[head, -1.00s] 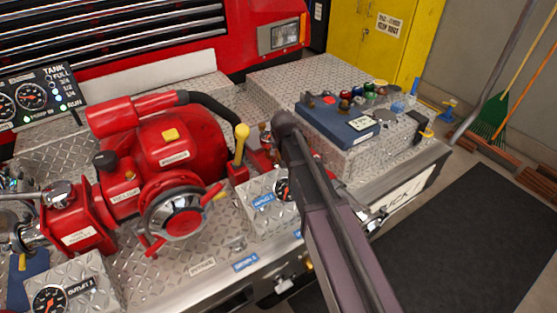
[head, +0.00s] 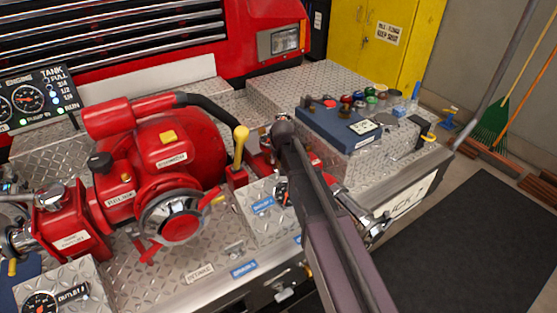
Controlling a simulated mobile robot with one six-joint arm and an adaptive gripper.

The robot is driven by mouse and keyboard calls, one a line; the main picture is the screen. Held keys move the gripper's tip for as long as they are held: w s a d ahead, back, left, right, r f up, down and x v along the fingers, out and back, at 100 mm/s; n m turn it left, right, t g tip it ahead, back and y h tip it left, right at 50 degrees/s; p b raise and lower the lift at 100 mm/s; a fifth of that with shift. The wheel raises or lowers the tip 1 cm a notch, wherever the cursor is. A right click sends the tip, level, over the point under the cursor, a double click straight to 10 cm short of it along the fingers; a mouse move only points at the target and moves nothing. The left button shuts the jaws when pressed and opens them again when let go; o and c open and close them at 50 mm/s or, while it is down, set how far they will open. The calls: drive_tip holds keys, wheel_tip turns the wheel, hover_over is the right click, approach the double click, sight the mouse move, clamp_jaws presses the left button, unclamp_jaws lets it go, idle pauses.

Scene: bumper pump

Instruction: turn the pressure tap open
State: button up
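I cannot make out which part is the pressure tap; the small labels are too blurred to read surely. The red pump (head: 170,145) stands in the left half of the head view, with a chrome round cap (head: 174,216) with red handles on its front. A yellow-knobbed lever (head: 240,150) stands upright right of the pump. My dark arm reaches from the bottom edge up to the fittings right of this lever. It covers part of the outlet 2 box (head: 258,222) and its gauge. My gripper is hidden behind the arm's end, so its fingers and any contact do not show.
A gauge panel (head: 40,97) stands at the far left. A blue control box (head: 335,130) with coloured knobs sits on the steel deck right of my arm. A chrome outlet fitting (head: 375,222) sticks out at the deck's front. The dark floor mat (head: 460,235) is clear.

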clamp_jaws()
drive_tip(key=shift+n, duration=0.3)
drive_tip(key=shift+n+g+y, duration=0.5)
drive_tip(key=shift+n+y, duration=0.4)
drive_tip(key=shift+n, duration=1.2)
drive_tip(key=shift+o, duration=2.1)
unclamp_jaws()
drive_tip(key=shift+m, duration=0.5)
